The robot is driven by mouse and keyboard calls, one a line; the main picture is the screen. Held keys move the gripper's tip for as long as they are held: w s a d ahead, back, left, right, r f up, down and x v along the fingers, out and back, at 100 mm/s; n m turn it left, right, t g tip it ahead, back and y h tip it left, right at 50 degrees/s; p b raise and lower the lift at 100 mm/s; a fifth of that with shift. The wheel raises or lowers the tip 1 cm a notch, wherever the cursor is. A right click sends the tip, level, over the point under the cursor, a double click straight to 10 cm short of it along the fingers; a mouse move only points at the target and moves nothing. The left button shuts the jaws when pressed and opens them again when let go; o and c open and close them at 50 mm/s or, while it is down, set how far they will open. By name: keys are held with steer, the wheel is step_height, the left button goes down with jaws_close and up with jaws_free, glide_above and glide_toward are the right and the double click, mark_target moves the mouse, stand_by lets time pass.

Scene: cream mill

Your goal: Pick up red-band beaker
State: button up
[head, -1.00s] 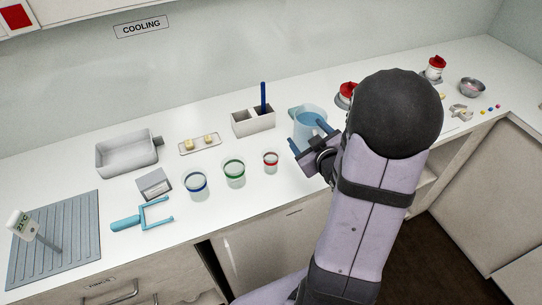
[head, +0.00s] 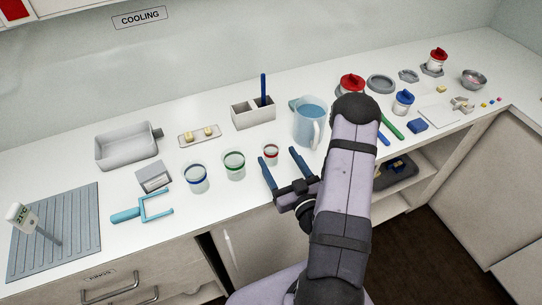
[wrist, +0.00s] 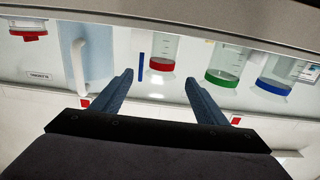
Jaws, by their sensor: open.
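The red-band beaker (head: 270,149) is a small clear cup with a red band, standing on the white counter. My gripper (head: 278,158) is open and empty, its two blue fingers pointing at the beaker from the counter's front side. In the wrist view the red-band beaker (wrist: 163,52) appears just beyond the fingertips, roughly between them and apart from both. My gripper (wrist: 158,79) shows nothing between its fingers there.
The green-band beaker (head: 234,165) and blue-band beaker (head: 195,178) stand to the left. A water pitcher (head: 309,126) stands close on the right. A divided holder (head: 242,119) with a blue stick is behind. The counter's front edge lies under my arm.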

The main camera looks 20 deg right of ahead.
mark_target(275, 154)
steer(key=shift+w+a+p, duration=0.1)
steer(key=shift+w+p, duration=0.6)
steer(key=shift+w, duration=1)
steer(key=shift+w+f, duration=0.1)
steer(key=shift+w, duration=0.7)
steer(key=c, duration=1.1)
steer(key=shift+c, duration=0.2)
steer(key=shift+r, duration=0.2)
